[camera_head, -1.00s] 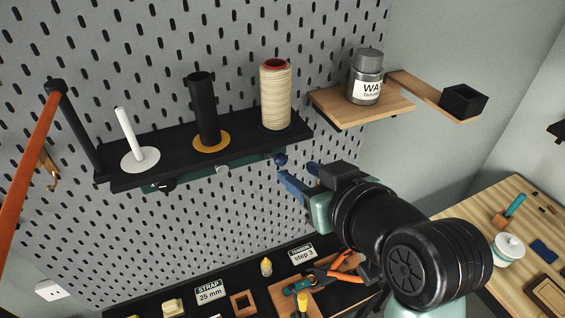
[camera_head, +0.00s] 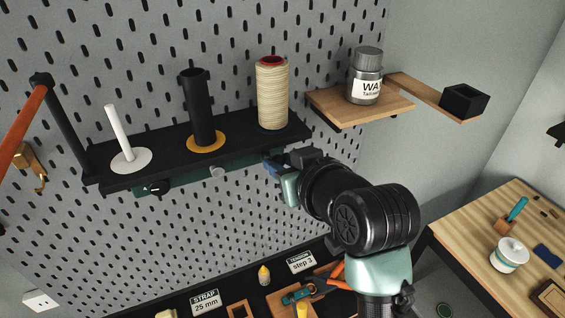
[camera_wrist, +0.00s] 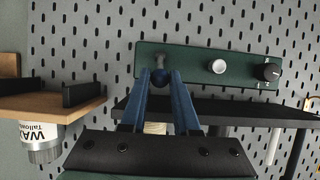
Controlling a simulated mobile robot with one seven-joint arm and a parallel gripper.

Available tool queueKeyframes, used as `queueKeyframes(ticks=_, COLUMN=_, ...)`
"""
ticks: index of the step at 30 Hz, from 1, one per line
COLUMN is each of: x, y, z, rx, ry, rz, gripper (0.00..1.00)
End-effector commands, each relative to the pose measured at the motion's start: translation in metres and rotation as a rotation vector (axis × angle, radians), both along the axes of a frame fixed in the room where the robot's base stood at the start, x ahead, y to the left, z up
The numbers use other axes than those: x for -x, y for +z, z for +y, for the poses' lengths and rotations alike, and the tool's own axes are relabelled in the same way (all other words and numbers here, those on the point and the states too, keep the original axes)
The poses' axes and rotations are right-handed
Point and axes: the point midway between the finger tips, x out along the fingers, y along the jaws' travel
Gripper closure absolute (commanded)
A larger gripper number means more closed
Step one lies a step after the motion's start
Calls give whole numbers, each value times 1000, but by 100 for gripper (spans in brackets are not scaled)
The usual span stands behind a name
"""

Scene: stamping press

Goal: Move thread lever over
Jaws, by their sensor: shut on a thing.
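A dark green panel (camera_wrist: 210,62) is fixed to the pegboard; in the head view (camera_head: 245,170) it sits under the front of the black spool shelf. The thread lever (camera_wrist: 159,75), with a dark blue rounded knob, is at the panel end nearest my gripper. My gripper (camera_wrist: 161,82) has its blue fingers on either side of the knob, shut on it. In the head view my gripper (camera_head: 271,163) reaches the panel's right end from the right and hides the lever. A silver knob (camera_wrist: 217,66) and a black pointer dial (camera_wrist: 267,72) are farther along the panel.
The black shelf (camera_head: 170,155) carries a white peg (camera_head: 118,135), a black tube (camera_head: 198,110) and a cream thread spool (camera_head: 272,95). A wooden shelf (camera_head: 335,110) with a wax jar (camera_head: 366,78) is right of it. A workbench with tools lies below.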

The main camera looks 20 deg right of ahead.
Motion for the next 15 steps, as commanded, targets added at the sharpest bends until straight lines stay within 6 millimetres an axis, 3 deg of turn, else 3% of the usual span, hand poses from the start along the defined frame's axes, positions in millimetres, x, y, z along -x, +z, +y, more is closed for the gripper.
queueKeyframes(ticks=7, x=6, y=-19, z=0, rx=-2, ry=0, rz=7, gripper=100)
queueKeyframes(ticks=15, x=8, y=-20, z=0, rx=-2, ry=0, rz=9, gripper=100)
